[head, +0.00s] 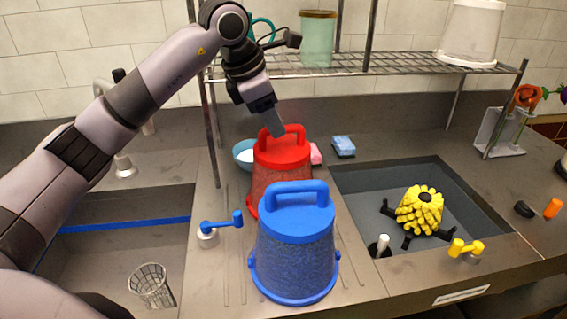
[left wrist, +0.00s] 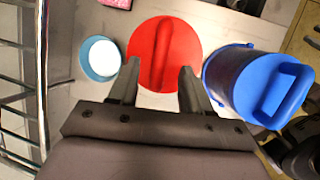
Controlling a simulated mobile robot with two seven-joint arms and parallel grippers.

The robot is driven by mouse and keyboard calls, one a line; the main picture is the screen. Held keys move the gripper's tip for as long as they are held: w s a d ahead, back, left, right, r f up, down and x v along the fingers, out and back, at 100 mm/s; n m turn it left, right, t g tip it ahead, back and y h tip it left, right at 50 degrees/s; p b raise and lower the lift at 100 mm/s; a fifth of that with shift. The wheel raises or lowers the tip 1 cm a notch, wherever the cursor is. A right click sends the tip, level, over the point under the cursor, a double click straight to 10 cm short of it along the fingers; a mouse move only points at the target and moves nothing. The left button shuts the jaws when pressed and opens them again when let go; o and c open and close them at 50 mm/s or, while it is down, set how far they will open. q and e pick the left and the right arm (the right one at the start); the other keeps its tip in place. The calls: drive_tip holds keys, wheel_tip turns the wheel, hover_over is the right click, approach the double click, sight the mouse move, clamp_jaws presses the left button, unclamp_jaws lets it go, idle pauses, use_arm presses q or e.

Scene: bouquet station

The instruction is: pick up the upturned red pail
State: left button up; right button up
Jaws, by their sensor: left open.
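The upturned red pail (head: 281,165) stands on the counter strip between the two sinks, behind the blue pail, which hides part of its front. A red handle bar rises from its flat top. In the left wrist view the red pail (left wrist: 164,55) shows from above, its handle running up and down the picture between my fingers' directions. My left gripper (head: 275,125) hangs just above the handle at its left end in the head view. In the left wrist view the left gripper (left wrist: 157,85) is open, one finger toward each side of the handle. My right gripper is not in view.
An upturned blue pail (head: 296,245) stands close in front of the red one. A blue bowl (head: 244,154) and a pink sponge (head: 316,154) are close behind it. A wire shelf (head: 345,66) spans above the back.

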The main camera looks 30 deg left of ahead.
sight(286, 158)
use_arm(q)
drive_tip(key=x, duration=0.4)
drive_tip(key=shift+f+p, duration=0.15)
drive_tip(key=shift+p, duration=0.15)
drive_tip(key=shift+w, duration=0.1)
clamp_jaws()
